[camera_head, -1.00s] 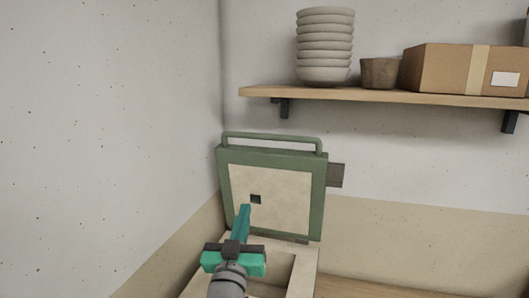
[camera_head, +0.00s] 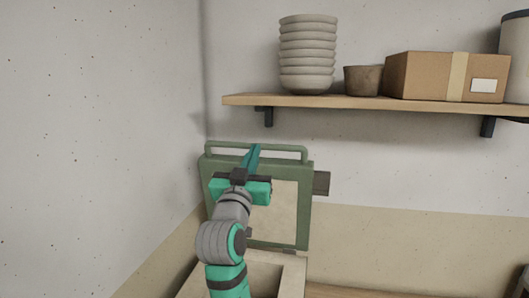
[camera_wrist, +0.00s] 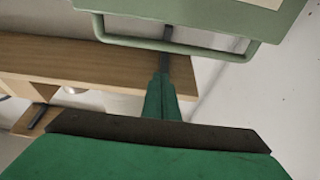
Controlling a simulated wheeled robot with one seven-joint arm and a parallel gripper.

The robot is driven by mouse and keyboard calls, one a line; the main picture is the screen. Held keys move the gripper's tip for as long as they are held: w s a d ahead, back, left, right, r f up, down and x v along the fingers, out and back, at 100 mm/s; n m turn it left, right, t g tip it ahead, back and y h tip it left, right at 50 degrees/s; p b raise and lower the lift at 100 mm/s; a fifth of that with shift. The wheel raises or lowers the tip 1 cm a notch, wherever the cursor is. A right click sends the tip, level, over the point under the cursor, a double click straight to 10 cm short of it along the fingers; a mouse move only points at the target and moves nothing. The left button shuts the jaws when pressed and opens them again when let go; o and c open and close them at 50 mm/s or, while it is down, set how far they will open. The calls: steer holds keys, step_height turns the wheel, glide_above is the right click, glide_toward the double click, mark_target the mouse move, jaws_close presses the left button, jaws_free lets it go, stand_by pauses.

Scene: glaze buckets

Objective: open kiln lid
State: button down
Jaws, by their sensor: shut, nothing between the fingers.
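The kiln lid (camera_head: 285,212) is a green-framed panel with a pale inner face. It stands upright at the back of the kiln, with its bar handle (camera_head: 285,151) along the top edge. The handle also shows in the wrist view (camera_wrist: 232,55). The kiln body (camera_head: 292,275) is pale and open on top below the lid. My gripper (camera_head: 253,156) is shut and empty, in front of the lid's upper part, with its fingertips near the handle. In the wrist view the fingers (camera_wrist: 163,88) point towards the handle; I cannot tell whether they touch it.
A wooden shelf (camera_head: 380,106) above the lid holds stacked bowls (camera_head: 307,55), a brown pot (camera_head: 362,80) and a cardboard box (camera_head: 447,76). A plain wall (camera_head: 100,130) stands close on the left. A wooden surface (camera_head: 340,292) lies right of the kiln.

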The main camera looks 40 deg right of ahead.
steer(key=w+d, duration=0.2)
steer(key=d, duration=0.1)
steer(key=w+d+f, duration=0.1)
steer(key=shift+w+d, duration=0.2)
steer(key=shift+d, duration=0.15)
steer(key=shift+w, duration=0.1)
